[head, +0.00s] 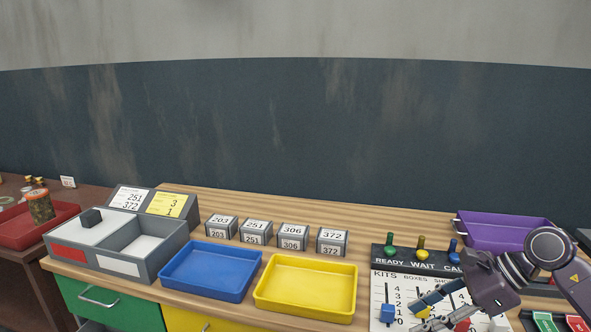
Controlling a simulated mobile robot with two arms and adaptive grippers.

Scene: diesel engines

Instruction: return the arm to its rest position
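My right arm comes in from the right edge. Its gripper (418,317) hangs over the lower part of the white kits board (385,284) at the bench's front right. Its two dark fingers point left and stand apart, with no object seen held between them. They cover part of the board's sliders and lettering. My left gripper and arm are not in view.
A blue tray (211,290), a yellow tray (307,308) and several numbered blocks (256,231) stand mid-bench. A grey two-part bin (180,250) is left. A purple tray (462,229) sits behind my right arm. Bare wood lies along the back.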

